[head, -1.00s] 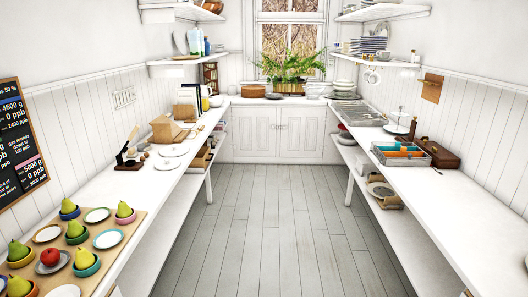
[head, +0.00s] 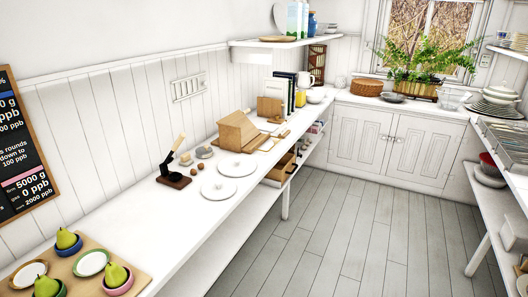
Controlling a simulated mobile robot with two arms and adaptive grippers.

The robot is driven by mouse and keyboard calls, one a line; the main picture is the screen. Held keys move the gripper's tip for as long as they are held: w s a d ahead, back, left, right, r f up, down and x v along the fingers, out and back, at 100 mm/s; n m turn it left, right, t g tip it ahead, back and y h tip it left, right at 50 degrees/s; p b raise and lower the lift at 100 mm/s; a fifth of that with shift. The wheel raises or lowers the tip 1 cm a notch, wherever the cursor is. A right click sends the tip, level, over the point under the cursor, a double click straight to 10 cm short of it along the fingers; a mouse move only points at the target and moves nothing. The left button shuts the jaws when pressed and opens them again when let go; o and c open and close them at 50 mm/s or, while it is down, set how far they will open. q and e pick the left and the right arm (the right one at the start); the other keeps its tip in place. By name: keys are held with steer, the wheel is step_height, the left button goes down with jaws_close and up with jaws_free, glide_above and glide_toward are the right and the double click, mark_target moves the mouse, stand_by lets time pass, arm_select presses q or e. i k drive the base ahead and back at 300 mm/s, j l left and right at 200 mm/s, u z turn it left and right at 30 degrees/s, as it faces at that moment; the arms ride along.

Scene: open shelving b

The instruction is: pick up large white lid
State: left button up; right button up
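Two round white lids lie flat on the left counter in the head view. The larger white lid (head: 237,165) is the farther one and has a small knob in its middle. The smaller white lid (head: 219,189) lies just nearer, close to the counter's front edge, and the two are very near each other. Neither of my grippers is in view, so I cannot see whether they are open or shut.
Left of the lids stands a dark wooden press-like tool (head: 174,176) with small brown nuts beside it. A wooden slant-topped box (head: 238,132) stands behind. A board (head: 135,262) with pears in bowls is at the near left. The grey floor (head: 330,235) is clear.

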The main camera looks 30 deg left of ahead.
mark_target(233, 166)
steer(key=i+u, duration=0.1)
steer(key=i, duration=0.35)
steer(key=i+l+u, duration=0.15)
steer(key=i, duration=0.3)
steer(key=i+l+u, duration=0.1)
steer(key=i, duration=0.4)
steer(key=i+l+u, duration=0.1)
steer(key=i, duration=0.35)
